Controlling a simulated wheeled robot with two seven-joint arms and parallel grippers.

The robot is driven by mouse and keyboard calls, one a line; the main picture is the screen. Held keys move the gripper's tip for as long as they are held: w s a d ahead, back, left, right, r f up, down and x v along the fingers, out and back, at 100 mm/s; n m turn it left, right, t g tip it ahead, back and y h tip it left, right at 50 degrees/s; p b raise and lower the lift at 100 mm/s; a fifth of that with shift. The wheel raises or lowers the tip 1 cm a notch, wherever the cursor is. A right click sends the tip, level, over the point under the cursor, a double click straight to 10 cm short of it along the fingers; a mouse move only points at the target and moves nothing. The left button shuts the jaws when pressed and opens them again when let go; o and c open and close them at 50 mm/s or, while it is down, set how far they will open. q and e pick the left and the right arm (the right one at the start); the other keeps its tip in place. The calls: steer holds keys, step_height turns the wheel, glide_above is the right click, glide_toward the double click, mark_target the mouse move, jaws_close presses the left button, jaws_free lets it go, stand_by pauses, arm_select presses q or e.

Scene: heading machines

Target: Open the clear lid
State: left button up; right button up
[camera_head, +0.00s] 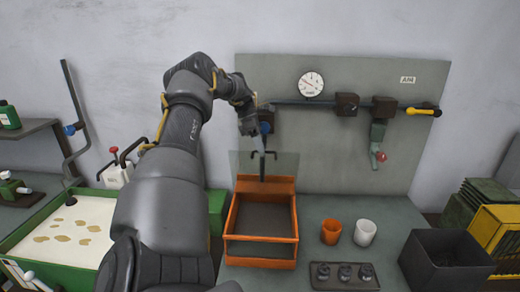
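The clear lid (285,164) is a see-through panel standing raised at the back edge of the orange open-topped box (232,222). The grey floor of the box shows below it. My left arm comes in from the lower left, bends at the top and reaches down to the right. A dark forked piece (263,158) hangs below the blue part, in front of or behind the lid; I cannot tell which. The gripper's fingers are too small to read. My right gripper is not in view.
An orange cup (331,232) and a white cup (365,233) stand right of the box. A small dark tray (320,283) and a dark bin (425,258) are nearer and farther right. A grey panel (340,170) with gauge and pipe stands behind. A green-rimmed basin (40,231) is left.

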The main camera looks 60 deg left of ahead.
arm_select(q)
steer(key=b+v, duration=0.2)
steer(key=v, duration=0.8)
steer(key=shift+a+r, duration=0.2)
steer(key=shift+r, duration=0.15)
steer(key=shift+s+d, duration=0.1)
